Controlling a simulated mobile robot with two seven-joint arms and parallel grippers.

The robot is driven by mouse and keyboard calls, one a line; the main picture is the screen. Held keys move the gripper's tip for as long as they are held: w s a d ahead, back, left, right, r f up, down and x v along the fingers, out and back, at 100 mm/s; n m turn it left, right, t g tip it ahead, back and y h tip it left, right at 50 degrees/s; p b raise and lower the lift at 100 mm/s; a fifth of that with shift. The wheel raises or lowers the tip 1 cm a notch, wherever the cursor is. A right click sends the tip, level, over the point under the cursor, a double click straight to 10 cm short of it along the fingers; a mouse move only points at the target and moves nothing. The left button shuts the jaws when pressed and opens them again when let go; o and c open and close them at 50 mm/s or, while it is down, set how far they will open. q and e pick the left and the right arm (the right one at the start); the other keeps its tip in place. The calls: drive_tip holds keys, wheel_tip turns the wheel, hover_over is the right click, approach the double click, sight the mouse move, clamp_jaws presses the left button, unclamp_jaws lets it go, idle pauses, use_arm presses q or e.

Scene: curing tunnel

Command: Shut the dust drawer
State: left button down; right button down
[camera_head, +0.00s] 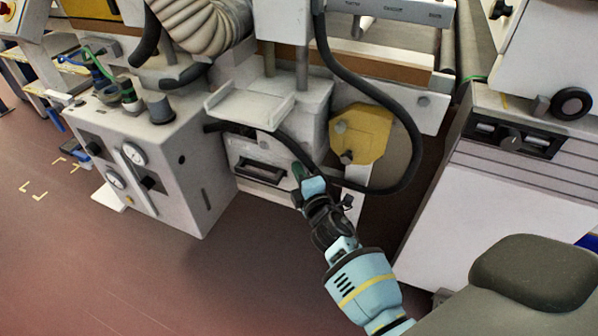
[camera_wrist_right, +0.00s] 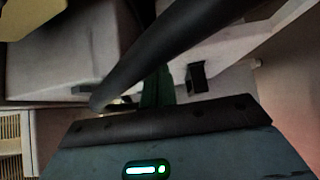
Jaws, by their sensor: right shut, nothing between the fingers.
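The dust drawer (camera_head: 242,153) is a pale front with a dark recessed handle (camera_head: 262,172), low on the machine in the head view. How far out it stands is hard to tell. My right gripper (camera_head: 299,171) is at the right end of the drawer front; whether it touches is unclear. Its fingers are shut with nothing between them, and they show as a dark green shape in the right wrist view (camera_wrist_right: 157,88). The drawer cannot be made out surely in the wrist view. My left gripper is not in view.
A thick black hose (camera_head: 408,125) loops down beside my right gripper and crosses close in front of the wrist camera (camera_wrist_right: 165,45). A grey cabinet with gauges (camera_head: 180,160) stands left of the drawer. A yellow plate (camera_head: 368,132) is at right. The floor in front is clear.

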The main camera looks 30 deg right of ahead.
drive_tip(key=w+d, duration=0.2)
drive_tip(key=d, duration=0.1)
drive_tip(key=shift+w+d+b, duration=0.1)
drive_tip(key=shift+w+b, duration=0.15)
drive_tip(key=shift+b, duration=0.05)
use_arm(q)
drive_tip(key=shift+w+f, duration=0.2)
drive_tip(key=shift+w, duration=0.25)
